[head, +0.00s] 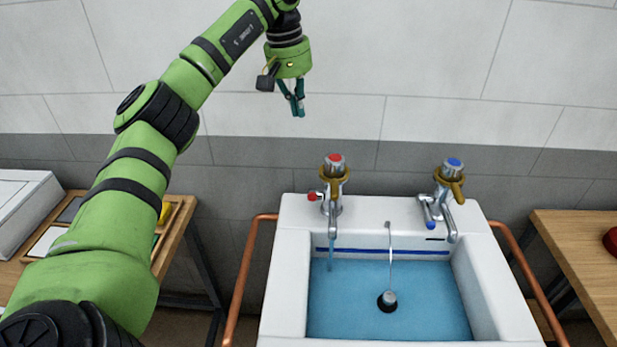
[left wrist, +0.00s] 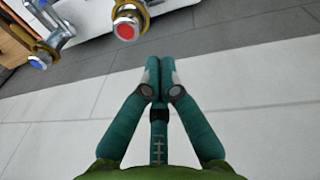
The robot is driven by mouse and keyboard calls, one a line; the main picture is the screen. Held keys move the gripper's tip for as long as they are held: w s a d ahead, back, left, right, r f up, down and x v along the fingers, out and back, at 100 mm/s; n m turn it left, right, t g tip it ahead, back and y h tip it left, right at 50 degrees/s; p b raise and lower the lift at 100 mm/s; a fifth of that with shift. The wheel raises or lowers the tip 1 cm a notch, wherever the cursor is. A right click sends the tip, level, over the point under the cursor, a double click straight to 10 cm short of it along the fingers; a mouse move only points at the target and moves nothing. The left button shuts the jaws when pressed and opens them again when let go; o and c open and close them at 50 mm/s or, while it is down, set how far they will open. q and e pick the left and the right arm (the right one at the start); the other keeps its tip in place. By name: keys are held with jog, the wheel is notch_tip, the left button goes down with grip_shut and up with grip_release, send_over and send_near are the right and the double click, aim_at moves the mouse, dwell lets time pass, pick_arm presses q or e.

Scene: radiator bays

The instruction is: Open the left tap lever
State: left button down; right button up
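The left tap (head: 333,185) stands on the back left of the sink, chrome with a red cap and a brass-coloured collar. Its small red-ended lever (head: 313,196) sticks out to the left. A thin blue stream (head: 330,256) shows under its spout. In the left wrist view the red cap (left wrist: 126,26) is at the top; the lever cannot be made out there. My left gripper (head: 298,112) is up and to the left of this tap, in front of the wall, touching nothing. Its fingertips (left wrist: 159,66) are together with nothing between them. My right gripper is not seen.
The right tap (head: 448,195) has a blue cap and a blue-ended lever pointing down. The white sink (head: 480,290) holds blue water (head: 350,300) and a chained plug (head: 387,300). Copper rails (head: 250,260) flank it. Wooden tables stand left (head: 172,235) and right (head: 565,240).

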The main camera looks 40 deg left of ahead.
pick_arm(q)
notch_tip(320, 180, down, 4)
jog(key=b, duration=0.3)
send_over(315, 196)
jog(key=w+a, duration=0.4)
jog(key=a, duration=0.2)
notch_tip(315, 196, down, 10)
jog(key=d+f, duration=0.1)
jog(key=s+d+f, duration=0.1)
jog(key=f, duration=0.1)
jog(key=shift+s+d+f+p, duration=0.15)
jog(key=shift+s+d+p, duration=0.05)
jog(key=shift+p, duration=0.2)
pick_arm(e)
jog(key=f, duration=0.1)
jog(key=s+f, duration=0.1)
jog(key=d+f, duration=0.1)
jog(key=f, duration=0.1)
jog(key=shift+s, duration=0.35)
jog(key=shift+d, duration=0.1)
